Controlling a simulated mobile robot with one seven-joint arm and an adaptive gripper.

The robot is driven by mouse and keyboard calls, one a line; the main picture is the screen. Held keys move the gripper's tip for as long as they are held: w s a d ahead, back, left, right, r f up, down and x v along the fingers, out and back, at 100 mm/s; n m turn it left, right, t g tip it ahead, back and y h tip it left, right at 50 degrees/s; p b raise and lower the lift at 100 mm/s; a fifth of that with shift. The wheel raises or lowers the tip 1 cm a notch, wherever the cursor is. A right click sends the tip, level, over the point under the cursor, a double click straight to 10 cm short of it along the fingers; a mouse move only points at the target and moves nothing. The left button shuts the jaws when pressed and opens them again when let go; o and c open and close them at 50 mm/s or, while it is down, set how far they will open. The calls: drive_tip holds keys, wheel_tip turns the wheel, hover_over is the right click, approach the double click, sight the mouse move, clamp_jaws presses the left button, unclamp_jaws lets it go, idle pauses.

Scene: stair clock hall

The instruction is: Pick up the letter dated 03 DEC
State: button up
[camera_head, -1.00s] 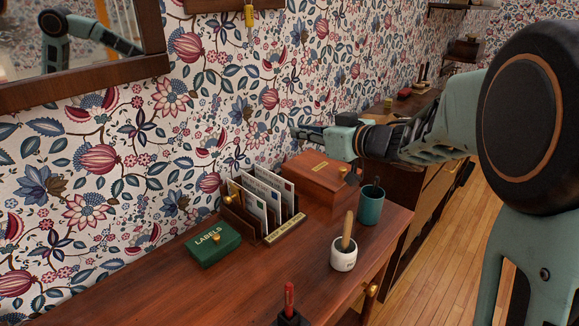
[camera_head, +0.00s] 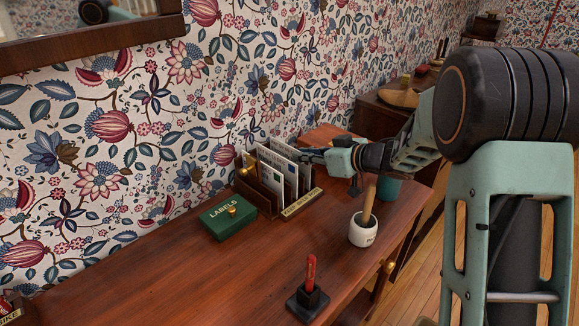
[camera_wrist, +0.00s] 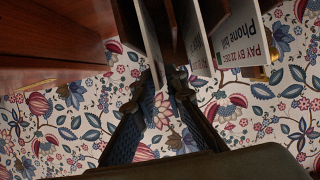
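Several white letters (camera_head: 276,163) stand upright in a wooden rack (camera_head: 258,196) with a brass label. In the wrist view the right letter (camera_wrist: 243,38) reads "PAY BY 22 DEC" and "Phone bill". A middle letter (camera_wrist: 193,40) has print too small to read, and the left letter (camera_wrist: 148,38) shows nearly edge-on. No 03 DEC date is legible. My gripper (camera_head: 308,155) is at the right upper part of the letters. In the wrist view my gripper's fingers (camera_wrist: 166,82) are close together, on either side of the left letter's edge; whether they press on it cannot be told.
A green LABELS box (camera_head: 226,218) stands left of the rack. A white pot (camera_head: 363,232) with a wooden-handled tool and a red-handled stamp (camera_head: 310,272) stand in front.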

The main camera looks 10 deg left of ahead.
sight(289, 153)
drive_tip(key=b+x, duration=0.1)
drive_tip(key=x, duration=0.5)
drive_tip(key=shift+a+f, duration=0.1)
drive_tip(key=shift+f, duration=0.05)
drive_tip(key=shift+w, duration=0.1)
clamp_jaws()
drive_tip(key=shift+r, duration=0.2)
